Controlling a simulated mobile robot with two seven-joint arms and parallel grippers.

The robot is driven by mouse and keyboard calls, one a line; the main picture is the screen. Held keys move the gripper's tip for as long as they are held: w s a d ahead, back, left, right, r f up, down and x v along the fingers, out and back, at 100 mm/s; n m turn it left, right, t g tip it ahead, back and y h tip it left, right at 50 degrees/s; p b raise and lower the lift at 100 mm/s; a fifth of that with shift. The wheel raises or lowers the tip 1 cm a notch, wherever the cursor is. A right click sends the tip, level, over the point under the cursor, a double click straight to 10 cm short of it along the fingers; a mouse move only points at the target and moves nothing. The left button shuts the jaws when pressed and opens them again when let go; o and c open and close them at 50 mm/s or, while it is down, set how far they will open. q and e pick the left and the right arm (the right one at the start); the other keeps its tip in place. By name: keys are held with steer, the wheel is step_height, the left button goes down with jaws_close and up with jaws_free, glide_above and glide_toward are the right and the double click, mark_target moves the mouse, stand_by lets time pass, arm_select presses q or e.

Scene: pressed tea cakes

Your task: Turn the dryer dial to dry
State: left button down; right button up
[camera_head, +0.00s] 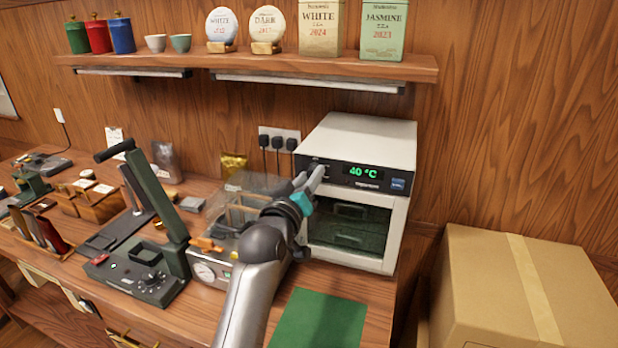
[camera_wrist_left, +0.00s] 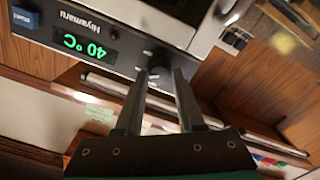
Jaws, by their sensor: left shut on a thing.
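The dryer (camera_head: 365,145) is a white box with a dark control panel, a glass door and a green display (camera_head: 363,171) reading 40 °C. My left gripper (camera_head: 314,172) reaches the left end of the panel and covers the dial there. In the left wrist view, where the panel appears upside down, the dark round dial (camera_wrist_left: 160,74) sits between the two fingertips (camera_wrist_left: 161,83). The fingers are shut on it. The dial's pointer and markings are too small to read. My right gripper is not in view.
A green mat (camera_head: 318,322) lies in front of the dryer. A clear-lidded machine (camera_head: 213,270) and a green lever press (camera_head: 135,275) stand to the left. A cardboard box (camera_head: 490,290) stands at right. A shelf (camera_head: 300,62) with tins runs above.

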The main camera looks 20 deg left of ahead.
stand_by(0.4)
arm_select(q)
steer(key=shift+m+p, duration=0.9)
steer(key=m+p, duration=0.3)
steer(key=shift+r, duration=0.15)
steer(key=shift+d+m+p, duration=0.15)
steer(key=shift+m+p, duration=1.45)
steer(key=shift+m, duration=1.8)
steer(key=c, duration=0.5)
jaws_free()
steer(key=shift+c, duration=0.2)
